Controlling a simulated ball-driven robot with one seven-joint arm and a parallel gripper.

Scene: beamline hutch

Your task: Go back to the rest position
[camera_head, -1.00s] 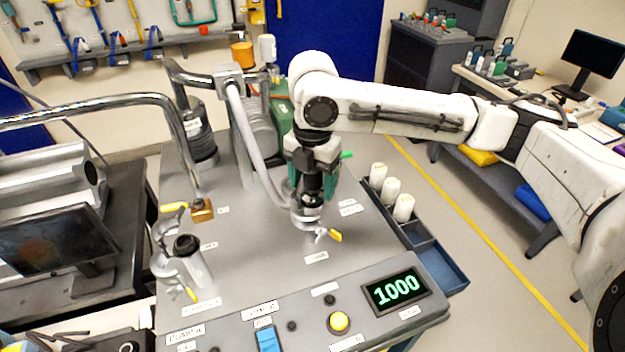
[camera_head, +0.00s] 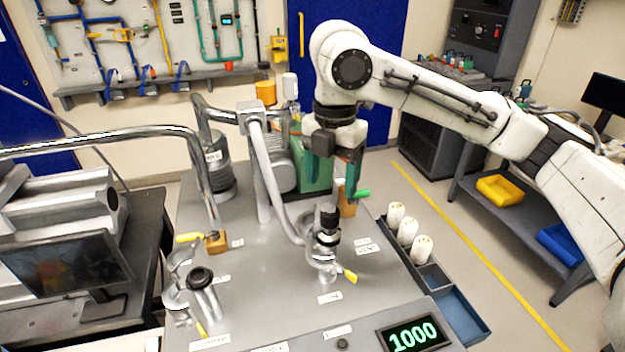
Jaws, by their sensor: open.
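My gripper (camera_head: 333,203) hangs down from my white arm, above the grey bench top (camera_head: 265,285). Its dark and green fingers are apart with nothing seen between them. Just below the fingertips stands a black-topped fitting (camera_head: 327,235) with a clamp and a yellow wing handle (camera_head: 349,276). The fitting stands upright at the end of a grey hose (camera_head: 272,185). A small gap seems to lie between the fingers and the fitting, but I cannot tell its exact size.
A second fitting with a black cap (camera_head: 200,278) and a metal pipe (camera_head: 195,165) stand at left. A green pump (camera_head: 313,172) is behind my gripper. White cylinders (camera_head: 407,230) sit in a tray at right. A display (camera_head: 413,336) reads 1000. Open floor lies right.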

